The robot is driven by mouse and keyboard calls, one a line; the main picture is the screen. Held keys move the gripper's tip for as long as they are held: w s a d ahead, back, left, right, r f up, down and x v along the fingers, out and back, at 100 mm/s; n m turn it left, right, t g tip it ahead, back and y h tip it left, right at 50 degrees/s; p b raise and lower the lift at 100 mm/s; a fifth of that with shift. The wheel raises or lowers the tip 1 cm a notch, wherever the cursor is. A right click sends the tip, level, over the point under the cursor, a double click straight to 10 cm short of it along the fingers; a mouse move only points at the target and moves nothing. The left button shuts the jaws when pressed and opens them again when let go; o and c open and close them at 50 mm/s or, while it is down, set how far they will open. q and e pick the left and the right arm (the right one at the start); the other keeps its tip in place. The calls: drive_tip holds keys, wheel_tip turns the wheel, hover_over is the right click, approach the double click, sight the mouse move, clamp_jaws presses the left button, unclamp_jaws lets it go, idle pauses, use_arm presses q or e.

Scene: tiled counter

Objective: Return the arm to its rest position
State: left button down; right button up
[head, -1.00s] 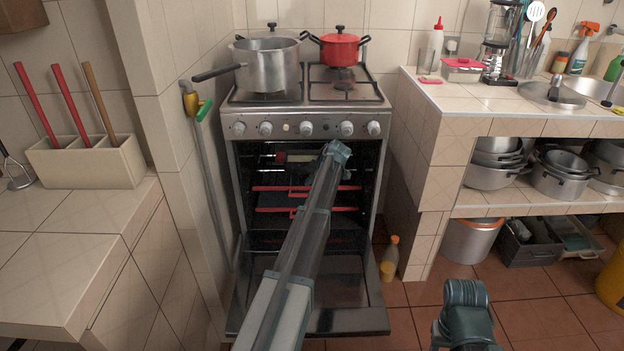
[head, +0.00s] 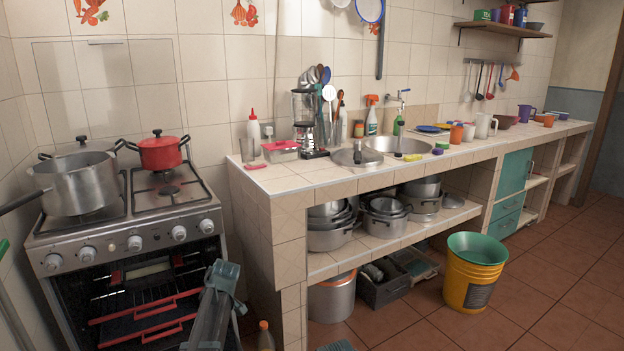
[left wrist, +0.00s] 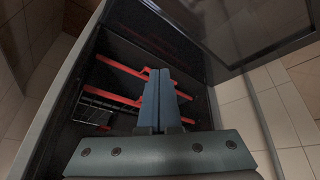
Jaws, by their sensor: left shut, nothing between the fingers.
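My left gripper (left wrist: 161,78) is shut and empty in the left wrist view. Its two dark fingers lie together and point toward the oven, with red-edged racks beyond them. In the head view part of my left arm (head: 212,312) reaches up from the bottom edge in front of the oven; I cannot make out its fingers there. Only a sliver of my right arm shows at the bottom edge, and its gripper is out of view.
The oven's red-edged racks (head: 150,308) show inside the stove (head: 130,238). The oven door (left wrist: 262,32) is open. A steel pot (head: 80,185) and red pot (head: 160,153) stand on top. The tiled counter (head: 290,180) is at right, with a yellow bucket (head: 470,285) on the floor.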

use_arm(q)
drive_tip(key=s+d+f+m+g+h, duration=0.25)
drive_tip(key=s+d+m, duration=1.55)
drive_tip(key=s+d, duration=0.95)
wheel_tip(320, 180, up, 27)
drive_tip(key=s+a+p, duration=0.1)
drive_tip(key=p, duration=2.5)
drive_tip(key=shift+s+a+f+m+h, duration=0.2)
drive_tip(key=shift+s+m+h, duration=0.1)
drive_tip(key=shift+m+h, duration=0.15)
